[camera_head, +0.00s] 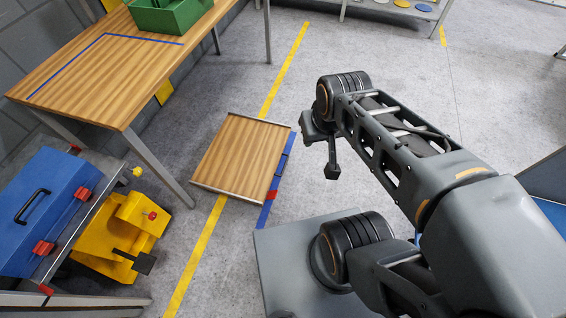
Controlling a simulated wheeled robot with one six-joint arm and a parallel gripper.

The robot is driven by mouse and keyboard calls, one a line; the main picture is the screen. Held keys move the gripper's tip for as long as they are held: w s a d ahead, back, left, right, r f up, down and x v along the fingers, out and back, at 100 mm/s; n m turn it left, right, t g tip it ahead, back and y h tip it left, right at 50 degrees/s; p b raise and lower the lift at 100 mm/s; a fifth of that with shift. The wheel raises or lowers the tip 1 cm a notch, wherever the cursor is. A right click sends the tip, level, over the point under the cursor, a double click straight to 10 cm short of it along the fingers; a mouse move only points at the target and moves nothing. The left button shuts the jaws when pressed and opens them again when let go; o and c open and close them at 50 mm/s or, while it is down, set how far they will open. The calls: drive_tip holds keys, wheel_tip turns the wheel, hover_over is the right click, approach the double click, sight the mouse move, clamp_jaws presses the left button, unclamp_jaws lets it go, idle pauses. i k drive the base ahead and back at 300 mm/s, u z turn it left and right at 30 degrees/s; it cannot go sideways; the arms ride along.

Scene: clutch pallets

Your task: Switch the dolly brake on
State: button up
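A low wooden platform with metal edge strips (238,158), which looks like the dolly, rests near the floor in the middle of the view. I cannot clearly make out a brake lever or its setting. A small red patch (272,195) shows by the platform's right side, along a blue strip (265,214); I cannot tell whether it belongs to the dolly. My gripper (332,172) hangs at the far end of my arm, to the right of the platform and apart from it in the picture. Its fingers are too small and dark to read.
A wooden table (110,75) with a green crate (172,14) stands upper left. A blue toolbox (45,210) and a yellow fixture with a red knob (125,235) are at lower left. A yellow floor line (190,262) passes the platform. Open floor (480,85) lies upper right.

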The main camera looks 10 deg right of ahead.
sight(271, 195)
drive_tip(key=u, duration=2.3)
drive_tip(key=i, duration=0.7)
drive_tip(key=z, duration=1.85)
